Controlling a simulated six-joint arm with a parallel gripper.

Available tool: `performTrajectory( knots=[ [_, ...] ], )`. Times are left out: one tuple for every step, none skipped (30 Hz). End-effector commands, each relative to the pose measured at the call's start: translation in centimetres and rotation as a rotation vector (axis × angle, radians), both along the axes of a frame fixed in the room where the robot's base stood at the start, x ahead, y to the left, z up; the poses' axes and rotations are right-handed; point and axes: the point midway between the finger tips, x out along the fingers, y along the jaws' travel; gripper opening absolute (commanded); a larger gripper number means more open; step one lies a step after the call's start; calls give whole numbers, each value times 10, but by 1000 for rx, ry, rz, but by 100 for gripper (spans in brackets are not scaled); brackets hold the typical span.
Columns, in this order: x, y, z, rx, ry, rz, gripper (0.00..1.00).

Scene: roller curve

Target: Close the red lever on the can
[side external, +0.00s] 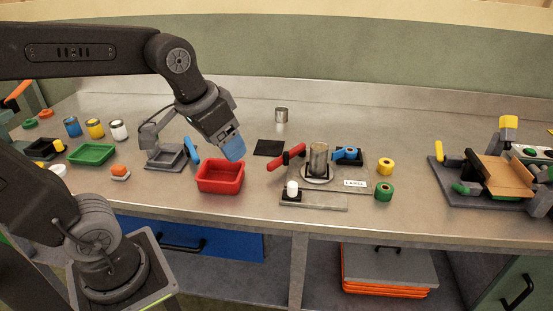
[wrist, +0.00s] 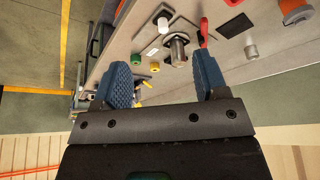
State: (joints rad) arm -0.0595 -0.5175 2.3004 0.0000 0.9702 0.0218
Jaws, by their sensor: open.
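The metal can (side external: 318,158) stands upright on a grey plate (side external: 345,186) bearing a "LABEL" tag. The red lever (side external: 287,157) sits just left of the can, slanting up to the right and swung outward. In the wrist view the can (wrist: 178,50) shows beyond the fingers, with part of the red lever (wrist: 203,32) beside it. My gripper (side external: 215,157) is open and empty, its blue fingers apart above and behind the red tray, left of the lever and clear of it.
A red tray (side external: 221,178) stands close to my gripper. A blue clamp (side external: 348,153) is right of the can, with yellow (side external: 385,166) and green (side external: 384,192) rolls beyond. A white cylinder (side external: 292,188) stands in front of the lever. A fixture (side external: 495,180) occupies the far right.

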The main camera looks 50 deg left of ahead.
Motion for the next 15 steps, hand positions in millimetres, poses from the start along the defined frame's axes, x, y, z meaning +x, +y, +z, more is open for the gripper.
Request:
performTrajectory(
  knots=[
    [19,7,2,0,40,16,62],
    [30,11,4,-1,59,23,59],
    [43,17,5,-1,86,32,55],
    [54,22,5,-2,105,40,52],
    [64,26,4,-3,126,47,49],
    [78,33,3,-6,151,56,47],
    [88,39,1,-7,171,64,47],
    [98,44,-1,-10,191,70,47],
    [112,52,-5,-13,217,79,47],
    [121,58,-9,-16,236,85,47],
    [130,64,-13,-20,255,92,47],
    [142,72,-18,-24,278,101,47],
    [150,77,-22,-27,293,106,47],
    [157,83,-27,-31,309,112,47],
    [165,89,-32,-35,327,117,47]
  ],
)
